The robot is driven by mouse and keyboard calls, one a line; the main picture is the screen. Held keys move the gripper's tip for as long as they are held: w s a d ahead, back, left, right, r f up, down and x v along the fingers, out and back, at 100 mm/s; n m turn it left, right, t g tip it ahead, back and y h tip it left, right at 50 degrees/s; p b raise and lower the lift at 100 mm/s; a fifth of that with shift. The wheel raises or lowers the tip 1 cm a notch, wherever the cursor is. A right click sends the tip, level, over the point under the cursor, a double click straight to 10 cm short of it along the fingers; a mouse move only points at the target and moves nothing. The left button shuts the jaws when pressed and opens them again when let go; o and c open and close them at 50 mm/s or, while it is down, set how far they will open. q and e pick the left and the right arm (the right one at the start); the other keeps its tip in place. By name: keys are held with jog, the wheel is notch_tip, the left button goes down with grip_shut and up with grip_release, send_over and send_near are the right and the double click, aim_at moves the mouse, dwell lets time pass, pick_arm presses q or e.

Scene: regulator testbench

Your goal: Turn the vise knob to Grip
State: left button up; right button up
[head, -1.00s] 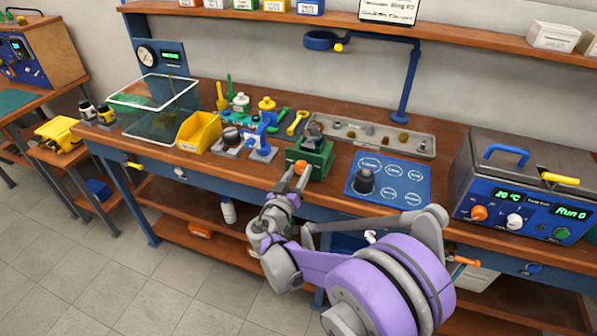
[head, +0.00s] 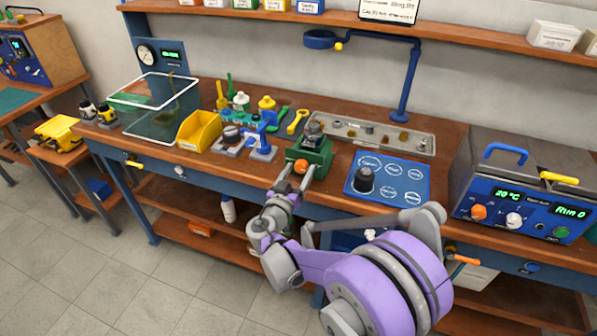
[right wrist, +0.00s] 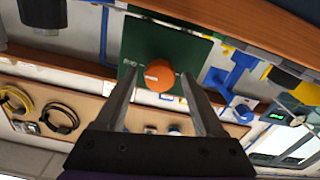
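The green vise (head: 318,158) stands at the front edge of the bench, with a dark part in its jaws. Its round orange knob (head: 300,166) faces the front; in the right wrist view the knob (right wrist: 159,76) has a small white mark at its left. My right gripper (head: 291,182) is just in front of the knob. In the right wrist view its two fingers (right wrist: 158,85) are apart, with the knob between their tips and gaps visible on both sides. The knob's lettering is too small to read. My left gripper is not in view.
A blue mat (head: 405,190) with a dark knob-shaped part lies right of the vise. A metal tray (head: 345,138) is behind it. A blue fixture (head: 264,140) and yellow bin (head: 199,131) stand left. A blue control box (head: 515,200) is far right.

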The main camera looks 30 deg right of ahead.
jog(key=shift+o, duration=0.2)
jog(key=v, duration=1)
jog(key=shift+s+a, duration=0.2)
jog(key=shift+a, duration=0.1)
jog(key=s+d+f+n+g+y+p, duration=0.1)
jog(key=s+n+g+y+p, duration=0.15)
jog(key=s, duration=0.35)
jog(key=s+d+f+n+g+y+p, duration=0.1)
jog(key=s+d+g+y, duration=0.2)
jog(key=s, duration=0.4)
jog(key=s+a+n+y+p, duration=0.3)
jog(key=s+a+n+y, duration=0.1)
jog(key=s+a+y, duration=0.4)
jog(key=shift+s+a+g, duration=0.3)
jog(key=shift+a+g, duration=0.15)
jog(key=shift+a, duration=0.7)
